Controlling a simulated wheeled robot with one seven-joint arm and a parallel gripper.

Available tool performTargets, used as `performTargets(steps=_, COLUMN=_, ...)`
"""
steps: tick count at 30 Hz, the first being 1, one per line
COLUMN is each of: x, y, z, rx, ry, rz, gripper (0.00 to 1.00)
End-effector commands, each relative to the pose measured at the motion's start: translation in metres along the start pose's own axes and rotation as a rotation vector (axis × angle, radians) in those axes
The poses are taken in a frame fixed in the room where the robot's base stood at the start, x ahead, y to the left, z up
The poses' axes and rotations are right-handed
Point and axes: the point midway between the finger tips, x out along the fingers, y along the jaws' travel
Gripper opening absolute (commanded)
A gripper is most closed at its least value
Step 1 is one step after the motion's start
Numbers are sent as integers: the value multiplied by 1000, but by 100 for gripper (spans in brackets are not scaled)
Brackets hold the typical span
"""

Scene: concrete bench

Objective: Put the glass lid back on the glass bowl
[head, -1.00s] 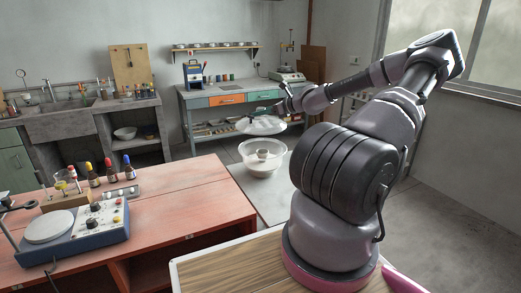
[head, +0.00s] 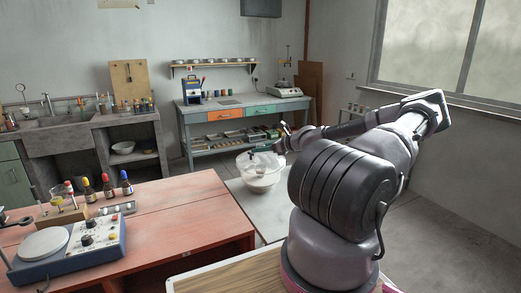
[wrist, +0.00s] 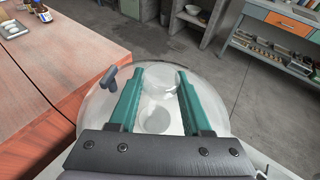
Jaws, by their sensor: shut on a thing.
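The glass lid (head: 250,159) is clear and is right over the glass bowl (head: 260,185) in the head view. The bowl stands on a pale grey slab beyond the red bench. I cannot tell whether the lid's rim touches the bowl. In the wrist view the clear lid (wrist: 97,108) spreads out around my gripper (wrist: 160,73). Its two green fingers are shut on the lid, on either side of a clear rounded part that looks like its knob. The clear glass layers overlap, so the bowl's rim is hard to make out.
The red bench (head: 165,220) is left of the bowl, holding a blue hotplate (head: 70,245) and several dropper bottles. The grey slab (head: 275,226) is bare in front of the bowl. A grey workbench with drawers (head: 225,115) stands behind.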

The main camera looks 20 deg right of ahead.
Motion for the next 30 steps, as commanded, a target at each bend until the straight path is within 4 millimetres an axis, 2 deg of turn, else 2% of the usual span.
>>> performTargets(steps=16, x=4, y=0, z=-10, rx=2, ry=-2, rz=1, gripper=0)
performTargets(steps=17, x=4, y=0, z=-11, rx=2, ry=0, rz=0, gripper=60)
performTargets(steps=18, x=4, y=0, z=-11, rx=1, ry=0, rz=0, gripper=75)
performTargets(steps=19, x=4, y=0, z=-11, rx=1, ry=0, rz=0, gripper=78)
performTargets(steps=30, x=2, y=0, z=-6, rx=0, ry=0, rz=0, gripper=78)
